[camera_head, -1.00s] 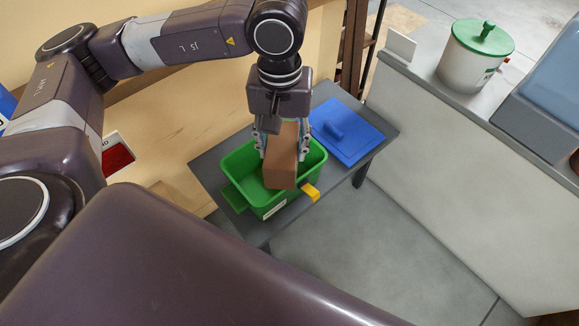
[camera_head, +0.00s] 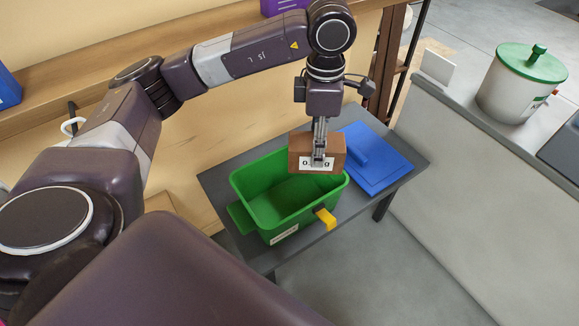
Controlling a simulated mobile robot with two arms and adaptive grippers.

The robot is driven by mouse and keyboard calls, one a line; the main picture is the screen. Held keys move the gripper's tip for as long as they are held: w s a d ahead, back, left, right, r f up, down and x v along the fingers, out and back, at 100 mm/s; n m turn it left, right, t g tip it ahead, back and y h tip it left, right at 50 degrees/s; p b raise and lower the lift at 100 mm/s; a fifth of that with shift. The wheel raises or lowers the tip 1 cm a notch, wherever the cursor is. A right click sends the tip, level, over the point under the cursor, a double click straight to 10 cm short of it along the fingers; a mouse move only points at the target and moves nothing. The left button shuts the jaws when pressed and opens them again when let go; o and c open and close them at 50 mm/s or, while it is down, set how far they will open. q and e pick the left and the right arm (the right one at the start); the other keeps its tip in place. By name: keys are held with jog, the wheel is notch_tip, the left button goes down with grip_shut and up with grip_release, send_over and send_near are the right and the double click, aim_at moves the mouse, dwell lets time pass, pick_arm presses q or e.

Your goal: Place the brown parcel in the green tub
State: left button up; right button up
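The brown parcel (camera_head: 300,147), with a white label on its near face, is held by my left gripper (camera_head: 319,160). The gripper is shut on the parcel, with one finger across its labelled side; the far finger is hidden. The parcel is level and overlaps the right back part of the green tub (camera_head: 241,184) in the picture, seemingly at or above rim height. The tub is empty where I can see into it and stands on a dark grey table. My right gripper is not in view.
A blue lid (camera_head: 379,168) with a handle lies on the table (camera_head: 212,182) right of the tub. A yellow clip (camera_head: 326,218) sticks out from the tub's front. A white pot with a green lid (camera_head: 521,82) stands on the counter at right.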

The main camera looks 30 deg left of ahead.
pick_arm(q)
jog(key=w+a+f+n+b, duration=0.25)
jog(key=f+n+b, duration=0.35)
jog(key=n, duration=0.5)
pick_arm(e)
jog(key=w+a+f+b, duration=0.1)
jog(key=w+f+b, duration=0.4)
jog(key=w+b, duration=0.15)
pick_arm(q)
jog(key=n+b, duration=0.2)
jog(key=n, duration=1.2)
send_over(302, 198)
jog(key=s+d, duration=0.2)
jog(key=s, duration=0.1)
jog(key=shift+s+f, duration=0.2)
jog(key=shift+f, duration=13.9)
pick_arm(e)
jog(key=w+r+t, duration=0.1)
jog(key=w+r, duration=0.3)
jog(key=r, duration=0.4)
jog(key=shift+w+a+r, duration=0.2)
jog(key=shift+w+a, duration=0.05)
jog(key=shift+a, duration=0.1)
pick_arm(q)
jog(key=shift+f, duration=0.1)
jog(key=o, duration=1.7)
jog(key=shift+c, duration=0.2)
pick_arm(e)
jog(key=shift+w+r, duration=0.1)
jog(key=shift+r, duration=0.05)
